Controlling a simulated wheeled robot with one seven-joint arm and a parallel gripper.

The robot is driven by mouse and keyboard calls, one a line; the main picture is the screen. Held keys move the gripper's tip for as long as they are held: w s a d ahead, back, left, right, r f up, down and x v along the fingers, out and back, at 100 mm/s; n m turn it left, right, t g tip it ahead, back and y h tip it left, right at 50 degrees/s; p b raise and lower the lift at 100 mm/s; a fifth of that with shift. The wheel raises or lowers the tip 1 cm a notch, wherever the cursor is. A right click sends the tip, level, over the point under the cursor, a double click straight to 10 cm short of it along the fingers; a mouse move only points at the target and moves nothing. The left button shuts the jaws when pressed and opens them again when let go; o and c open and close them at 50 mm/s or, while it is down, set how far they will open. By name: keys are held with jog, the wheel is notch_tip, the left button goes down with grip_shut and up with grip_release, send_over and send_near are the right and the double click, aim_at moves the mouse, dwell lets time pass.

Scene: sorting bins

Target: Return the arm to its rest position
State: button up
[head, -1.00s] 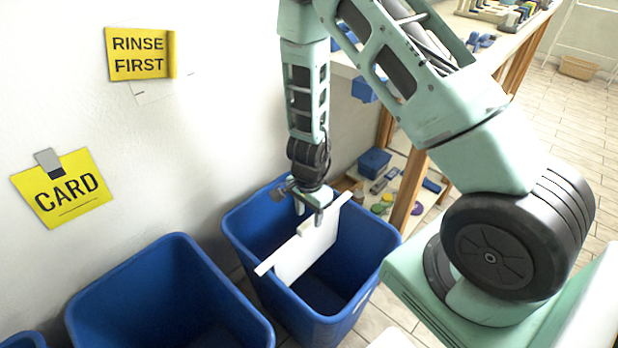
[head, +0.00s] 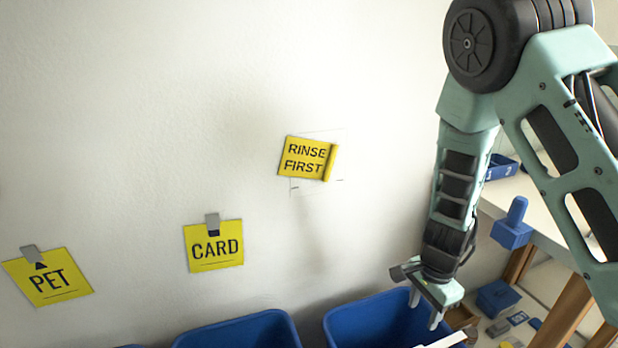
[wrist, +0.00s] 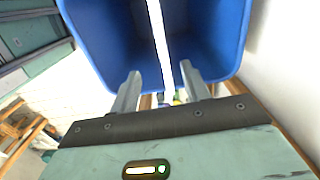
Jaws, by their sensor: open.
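My gripper (head: 425,309) hangs fingers down over the right blue bin (head: 372,318) in the head view, open and empty. A white panel (head: 446,341) shows just below and to the right of its fingertips, cut off by the picture's bottom edge. In the wrist view, the two grey fingers of my gripper (wrist: 163,80) are spread apart. The white panel (wrist: 158,40) runs edge-on across the middle of the blue bin (wrist: 205,35) there, in line with the gap between the fingers.
Another blue bin (head: 240,331) stands to the left, below the CARD sign (head: 213,246). The PET sign (head: 48,277) and RINSE FIRST sign (head: 306,158) are on the white wall. A shelf unit (head: 572,308) with blue containers stands close on the right.

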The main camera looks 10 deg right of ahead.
jog(key=s+a+r+n+y+p, duration=0.1)
jog(key=s+a+r+n, duration=0.2)
jog(key=a+r+n, duration=0.3)
jog(key=s+a+r+n+y+p, duration=0.1)
jog(key=s+a+r+n+p, duration=0.15)
jog(key=a+r, duration=0.5)
jog(key=s+a+r+n+h+p, duration=0.1)
jog(key=s+a+r+n, duration=0.3)
jog(key=s+r+n, duration=0.8)
jog(key=s+n+p, duration=0.1)
jog(key=s+n, duration=0.1)
jog(key=n, duration=0.1)
jog(key=shift+r+h, duration=0.3)
jog(key=shift+s, duration=0.1)
